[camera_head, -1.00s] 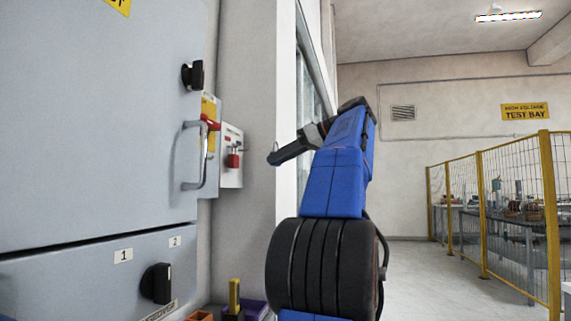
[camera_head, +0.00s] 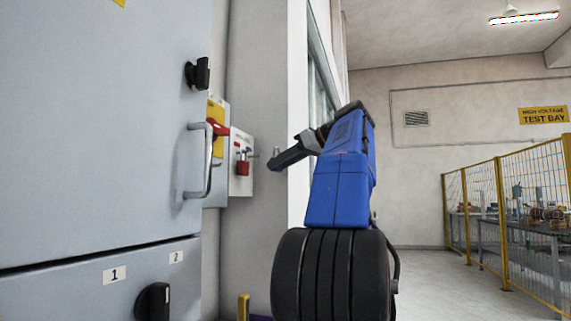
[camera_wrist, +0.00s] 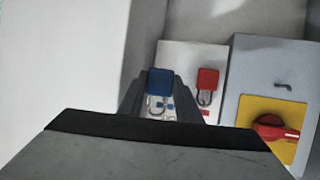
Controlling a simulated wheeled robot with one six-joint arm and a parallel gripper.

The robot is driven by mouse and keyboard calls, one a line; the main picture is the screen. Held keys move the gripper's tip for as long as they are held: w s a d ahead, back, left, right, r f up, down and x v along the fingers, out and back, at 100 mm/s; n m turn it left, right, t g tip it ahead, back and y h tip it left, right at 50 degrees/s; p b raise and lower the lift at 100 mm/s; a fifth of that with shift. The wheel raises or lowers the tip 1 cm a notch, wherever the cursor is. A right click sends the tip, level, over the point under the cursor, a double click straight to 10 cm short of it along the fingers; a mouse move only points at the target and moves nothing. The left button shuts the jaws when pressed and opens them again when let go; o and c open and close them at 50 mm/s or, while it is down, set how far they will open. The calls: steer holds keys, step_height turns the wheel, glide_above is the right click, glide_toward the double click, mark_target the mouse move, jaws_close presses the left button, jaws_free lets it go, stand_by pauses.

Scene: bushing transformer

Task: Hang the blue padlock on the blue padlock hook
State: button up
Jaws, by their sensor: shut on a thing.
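My gripper (camera_head: 274,164) is shut on the blue padlock (camera_wrist: 160,81), which shows between its fingers in the wrist view, with its shackle toward the bottom of that picture. In the head view the padlock's body is hidden by the gripper; a small grey loop sticks up at the tip. The white hook board (camera_head: 240,184) is on the wall left of the gripper, and a gap shows between them in that view. A red padlock (camera_head: 242,168) hangs on it, also seen in the wrist view (camera_wrist: 207,79). The blue padlock hook cannot be made out clearly.
A grey cabinet (camera_head: 90,130) with a bar handle (camera_head: 208,165) stands at left. A yellow plate with a red rotary switch (camera_wrist: 270,125) is beside the board. A window frame (camera_head: 298,100) is behind my arm. A yellow fence (camera_head: 500,220) stands far right.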

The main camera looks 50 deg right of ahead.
steer(key=w+a, duration=0.1)
steer(key=w, duration=0.1)
steer(key=w+a+f, duration=0.1)
steer(key=w, duration=0.3)
steer(key=shift+w+a+f, duration=0.2)
steer(key=shift+w+a, duration=0.05)
steer(key=shift+a, duration=0.15)
stand_by(0.7)
stand_by(0.6)
steer(key=o, duration=1.2)
steer(key=shift+d+v, duration=0.15)
steer(key=shift+v, duration=4.2)
steer(key=shift+d+v, duration=0.15)
steer(key=shift+v, duration=4.2)
